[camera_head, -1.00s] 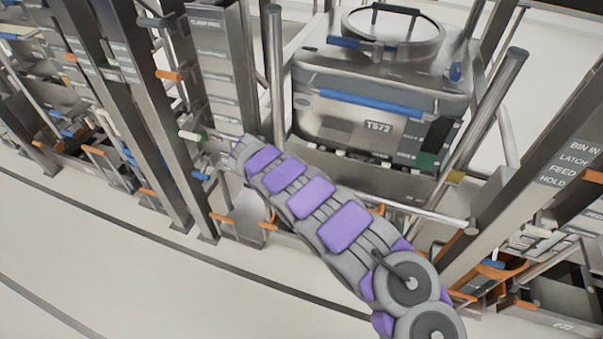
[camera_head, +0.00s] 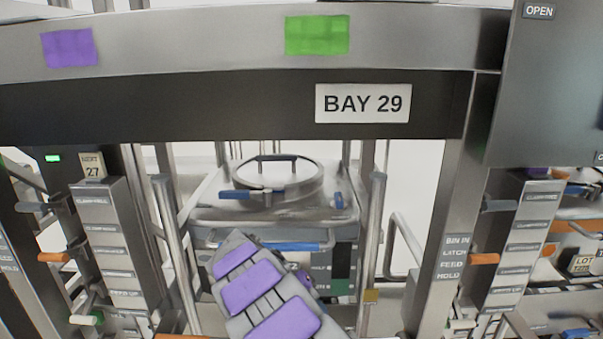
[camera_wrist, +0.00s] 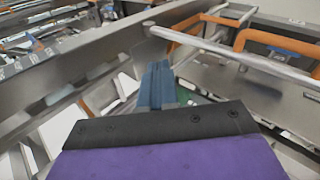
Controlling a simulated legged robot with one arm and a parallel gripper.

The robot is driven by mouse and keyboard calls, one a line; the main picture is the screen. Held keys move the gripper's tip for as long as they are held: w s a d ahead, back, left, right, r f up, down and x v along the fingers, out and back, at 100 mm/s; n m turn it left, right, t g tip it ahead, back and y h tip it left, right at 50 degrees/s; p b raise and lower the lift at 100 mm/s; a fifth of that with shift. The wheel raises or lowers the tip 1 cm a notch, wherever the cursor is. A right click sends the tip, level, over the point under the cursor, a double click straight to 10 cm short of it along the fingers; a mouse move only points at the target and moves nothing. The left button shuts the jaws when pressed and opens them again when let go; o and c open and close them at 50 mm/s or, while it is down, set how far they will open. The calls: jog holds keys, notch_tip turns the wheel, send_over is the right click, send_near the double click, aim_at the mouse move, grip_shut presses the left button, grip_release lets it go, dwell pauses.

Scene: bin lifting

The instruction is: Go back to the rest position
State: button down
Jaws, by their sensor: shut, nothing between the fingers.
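My gripper (camera_wrist: 157,85) shows in the wrist view as blue-grey fingers pressed together, with nothing between them. It points toward metal rails and orange handles, and I cannot tell whether it touches any of them. My grey and purple arm (camera_head: 262,295) rises in the lower middle of the head view. The gripper cannot be made out there. Behind the arm stands the metal bin (camera_head: 225,214), with a round lid and blue handles, inside the bay. The arm hides much of its front.
A header beam with a BAY 29 sign (camera_head: 363,103) spans the bay above the bin. Metal posts (camera_head: 447,235) and labelled lever panels (camera_head: 108,240) flank it. In the wrist view, an orange handle (camera_wrist: 190,40) and a metal rail (camera_wrist: 240,55) lie close beyond the fingers.

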jog(key=s+d+r+m+g+y, duration=0.15)
jog(key=s+d+r, duration=0.25)
jog(key=s+d, duration=0.45)
jog(key=s+d+r+m+g+y, duration=0.15)
jog(key=s+d+r, duration=0.3)
jog(key=s, duration=0.65)
jog(key=s+a+f+y, duration=0.1)
jog(key=s+a+y, duration=0.1)
jog(key=s, duration=0.8)
jog(key=s+a+f+n+y, duration=0.1)
jog(key=s+a+f+y, duration=0.1)
jog(key=s, duration=0.9)
jog(key=shift+a+y, duration=0.6)
jog(key=shift+a, duration=0.05)
